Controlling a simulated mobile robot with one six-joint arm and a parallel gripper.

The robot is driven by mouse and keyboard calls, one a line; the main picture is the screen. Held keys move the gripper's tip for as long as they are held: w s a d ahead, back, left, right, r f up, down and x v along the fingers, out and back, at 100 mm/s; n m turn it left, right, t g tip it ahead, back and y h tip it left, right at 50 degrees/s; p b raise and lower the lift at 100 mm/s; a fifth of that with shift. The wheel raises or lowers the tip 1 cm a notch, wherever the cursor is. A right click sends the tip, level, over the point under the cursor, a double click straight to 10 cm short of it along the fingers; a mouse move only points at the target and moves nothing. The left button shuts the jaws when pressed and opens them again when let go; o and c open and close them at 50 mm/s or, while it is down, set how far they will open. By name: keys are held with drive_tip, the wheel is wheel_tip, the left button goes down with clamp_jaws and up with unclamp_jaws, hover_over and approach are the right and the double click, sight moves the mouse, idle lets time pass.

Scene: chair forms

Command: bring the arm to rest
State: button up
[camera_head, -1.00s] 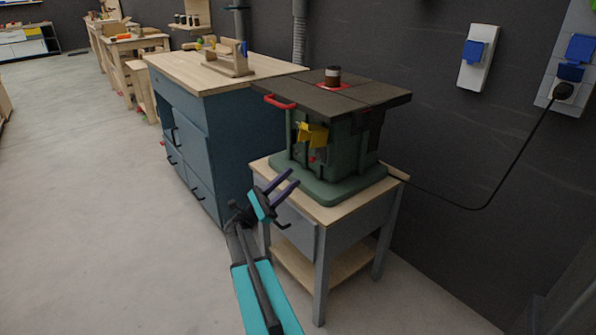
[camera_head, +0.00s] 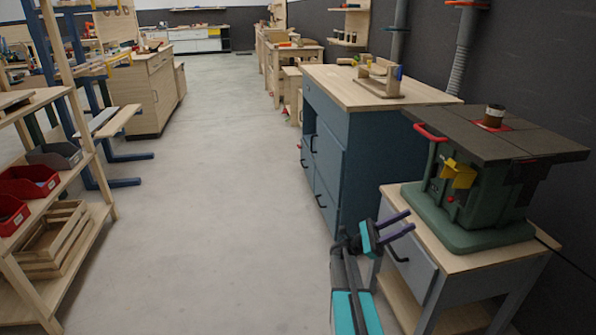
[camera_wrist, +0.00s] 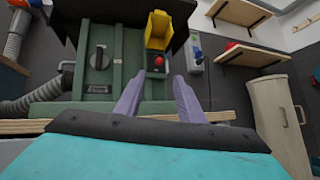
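My gripper (camera_head: 408,221) has two purple fingers that stand apart with nothing between them. In the head view it is in front of the small table (camera_head: 430,262) that bears a green machine (camera_head: 462,215). In the wrist view the gripper (camera_wrist: 160,92) points towards the green machine (camera_wrist: 92,110), with an empty gap between the fingers. The arm is extended, its teal link rising from the bottom edge of the head view. I cannot tell the exact distance from the fingers to the machine.
A blue cabinet (camera_head: 365,150) with a wooden top stands behind the small table. A wooden shelf rack (camera_head: 85,262) with red bins (camera_head: 28,182) and a crate (camera_head: 55,240) is at the left. The floor between (camera_head: 220,200) is clear.

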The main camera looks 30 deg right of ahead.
drive_tip(key=w+a+n+t+h+p, duration=0.1)
drive_tip(key=w+a+n+t+p, duration=0.1)
drive_tip(key=a+n+t+p, duration=0.25)
drive_tip(key=w+a+n+t+h+p, duration=0.1)
drive_tip(key=w+a+t+p, duration=0.15)
drive_tip(key=a+p, duration=0.45)
drive_tip(key=s+a+f+m+t+y+p, duration=0.3)
drive_tip(key=s+a+f+y+p, duration=0.8)
drive_tip(key=s+a+f, duration=0.9)
drive_tip(key=s+a+f+m+y, duration=0.1)
drive_tip(key=a+f+m+y, duration=0.1)
drive_tip(key=a, duration=0.4)
drive_tip(key=s+a+f+m+y, duration=0.1)
drive_tip(key=a+f+m+y, duration=0.1)
drive_tip(key=a+m+y, duration=0.2)
drive_tip(key=s+a+f+m+t+y, duration=0.1)
drive_tip(key=a+f+m+y, duration=0.2)
drive_tip(key=a, duration=0.6)
drive_tip(key=shift+m+y+b, duration=0.45)
drive_tip(key=shift+m+y, duration=0.1)
drive_tip(key=shift+y, duration=0.65)
drive_tip(key=shift+s+a, duration=0.1)
